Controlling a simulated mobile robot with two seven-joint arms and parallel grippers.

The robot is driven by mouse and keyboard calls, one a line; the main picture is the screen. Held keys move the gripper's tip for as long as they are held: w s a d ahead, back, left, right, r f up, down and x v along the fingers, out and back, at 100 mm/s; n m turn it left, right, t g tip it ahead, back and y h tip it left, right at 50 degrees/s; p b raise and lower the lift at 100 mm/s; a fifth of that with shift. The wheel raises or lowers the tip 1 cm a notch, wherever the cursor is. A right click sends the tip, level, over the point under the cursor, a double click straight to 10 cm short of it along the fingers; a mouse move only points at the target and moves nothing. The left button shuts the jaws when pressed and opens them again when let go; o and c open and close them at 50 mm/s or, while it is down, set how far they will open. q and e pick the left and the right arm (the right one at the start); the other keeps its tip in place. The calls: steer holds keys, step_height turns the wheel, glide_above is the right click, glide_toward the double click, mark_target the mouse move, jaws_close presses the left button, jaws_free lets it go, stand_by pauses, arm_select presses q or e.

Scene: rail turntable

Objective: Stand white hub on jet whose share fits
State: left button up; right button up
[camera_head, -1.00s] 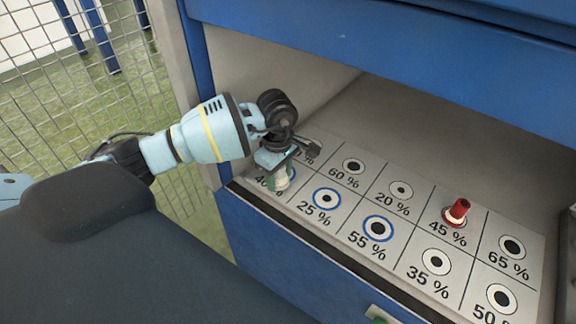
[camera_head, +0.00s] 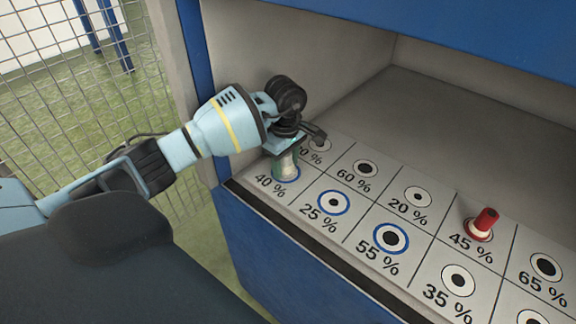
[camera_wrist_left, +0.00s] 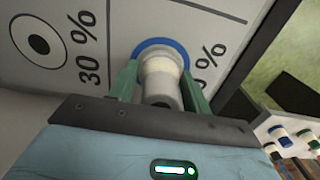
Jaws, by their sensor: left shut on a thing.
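The white hub (camera_head: 286,168) is between the green fingers of my left gripper (camera_head: 284,164), which is shut on it. The hub is roughly upright over the blue-ringed jet (camera_head: 290,178) of the 40 % cell, at the front left of the panel. In the left wrist view the hub (camera_wrist_left: 160,76) covers the middle of that blue ring (camera_wrist_left: 148,46), with one finger of my gripper (camera_wrist_left: 160,88) on each side. I cannot tell whether its foot touches the panel. My right gripper is not in view.
The panel has several labelled jets; 25 % (camera_head: 334,203) and 55 % (camera_head: 391,239) have blue rings too. A red hub (camera_head: 486,220) stands on 45 %. A cabinet side wall is close left. The wrist view shows several capped pieces (camera_wrist_left: 281,136) at right.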

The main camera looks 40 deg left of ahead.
arm_select(q)
steer(key=shift+r, duration=0.1)
steer(key=shift+f, duration=0.25)
steer(key=o, duration=1.2)
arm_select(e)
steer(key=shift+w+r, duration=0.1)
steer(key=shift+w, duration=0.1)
arm_select(q)
steer(key=shift+r, duration=0.15)
step_height(320, 180, up, 11)
steer(key=p, duration=0.5)
steer(key=shift+r, duration=0.55)
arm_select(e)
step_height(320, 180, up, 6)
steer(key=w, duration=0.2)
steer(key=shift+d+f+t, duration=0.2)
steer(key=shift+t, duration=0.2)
